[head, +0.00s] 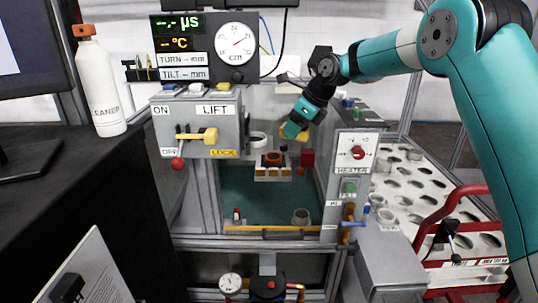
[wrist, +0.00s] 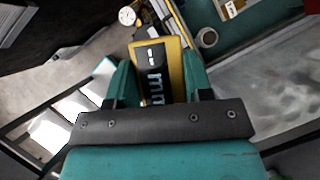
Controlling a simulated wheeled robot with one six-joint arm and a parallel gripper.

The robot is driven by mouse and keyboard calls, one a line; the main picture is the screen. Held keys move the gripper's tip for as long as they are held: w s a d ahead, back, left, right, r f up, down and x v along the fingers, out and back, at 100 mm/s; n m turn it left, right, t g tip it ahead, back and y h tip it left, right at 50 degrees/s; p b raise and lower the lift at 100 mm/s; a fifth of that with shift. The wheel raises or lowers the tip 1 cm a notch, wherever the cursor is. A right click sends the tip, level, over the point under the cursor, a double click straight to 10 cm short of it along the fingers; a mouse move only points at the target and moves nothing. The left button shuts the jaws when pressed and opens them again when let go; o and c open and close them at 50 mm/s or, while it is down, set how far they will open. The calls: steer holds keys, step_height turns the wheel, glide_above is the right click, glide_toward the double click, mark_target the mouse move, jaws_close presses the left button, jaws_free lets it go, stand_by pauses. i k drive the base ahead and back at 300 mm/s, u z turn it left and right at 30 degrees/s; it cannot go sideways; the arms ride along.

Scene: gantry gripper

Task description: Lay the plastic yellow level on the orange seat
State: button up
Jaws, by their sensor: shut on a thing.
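The yellow level (wrist: 176,52) has a dark display face with "mm" lettering in the wrist view. My gripper (wrist: 157,82) is shut on it, with one teal finger on each side. In the head view my gripper (head: 294,131) hangs in front of the bay, and a bit of the yellow level (head: 303,136) shows by its fingers. The orange seat (head: 272,157) appears to be the orange-red piece with a dark centre on a pale bracket. It lies below and left of my gripper, clearly apart from the level.
The LIFT box (head: 198,125) with a yellow lever stands left of the bay. The HEATER panel (head: 356,160) stands right of it. A red block (head: 307,157) is beside the seat. A white bottle (head: 100,85) is far left.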

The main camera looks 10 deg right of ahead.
mark_target(273, 156)
steer(key=i, duration=0.9)
